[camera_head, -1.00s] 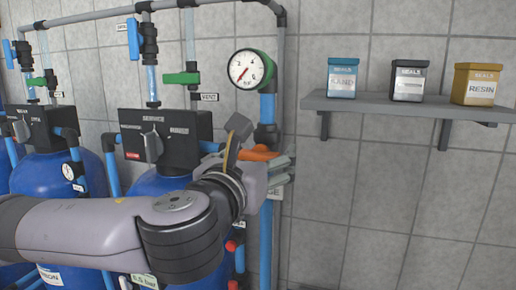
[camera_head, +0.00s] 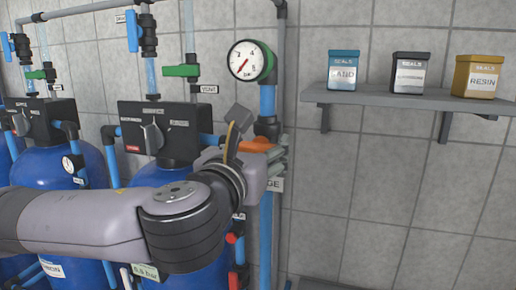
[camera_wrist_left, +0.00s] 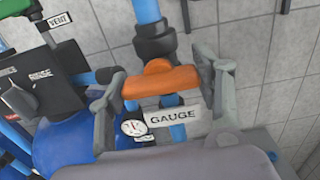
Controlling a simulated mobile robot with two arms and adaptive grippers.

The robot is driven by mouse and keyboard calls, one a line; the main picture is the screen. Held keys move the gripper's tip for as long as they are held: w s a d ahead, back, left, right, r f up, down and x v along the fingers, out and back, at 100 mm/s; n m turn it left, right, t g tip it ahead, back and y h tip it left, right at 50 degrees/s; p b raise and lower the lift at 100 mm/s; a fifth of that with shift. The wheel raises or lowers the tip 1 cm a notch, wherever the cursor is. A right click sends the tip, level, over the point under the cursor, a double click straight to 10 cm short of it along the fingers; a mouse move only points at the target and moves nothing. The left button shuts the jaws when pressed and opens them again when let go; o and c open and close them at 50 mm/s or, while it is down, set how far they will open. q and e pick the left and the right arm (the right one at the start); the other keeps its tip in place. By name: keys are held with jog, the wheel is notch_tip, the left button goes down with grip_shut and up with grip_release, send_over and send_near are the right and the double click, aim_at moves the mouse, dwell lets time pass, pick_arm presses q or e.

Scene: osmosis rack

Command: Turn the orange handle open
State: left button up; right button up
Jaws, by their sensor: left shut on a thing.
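The orange handle (camera_head: 258,145) sits on the vertical blue pipe below the pressure gauge (camera_head: 251,61). In the wrist view, the orange handle (camera_wrist_left: 160,80) lies crosswise between the two grey fingers of my left gripper (camera_wrist_left: 165,84). The left gripper (camera_head: 262,150) is shut on it. In the head view, the wrist and fingers cover part of the handle and pipe. A white GAUGE label (camera_wrist_left: 174,116) is just below the handle. My right gripper is not in view.
A grey shelf (camera_head: 400,102) on the right carries a blue box (camera_head: 343,70), a black box (camera_head: 410,72) and a yellow box (camera_head: 478,77). Blue tanks (camera_head: 60,165) with black valve heads (camera_head: 165,130) stand on the left. Wall below the shelf is clear.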

pick_arm(q)
jog(key=n+b, duration=0.3)
jog(key=shift+f, duration=0.2)
jog(key=n+b, duration=0.4)
jog(key=n, duration=0.1)
jog(key=shift+n+b, duration=0.35)
jog(key=shift+n, duration=0.05)
jog(key=n+b, duration=0.3)
jog(key=n, duration=0.2)
jog(key=shift+r+n+b, duration=0.2)
jog(key=shift+n+b, duration=1.1)
jog(key=shift+n, duration=0.7)
jog(key=o, duration=1.2)
jog(key=shift+c, duration=0.2)
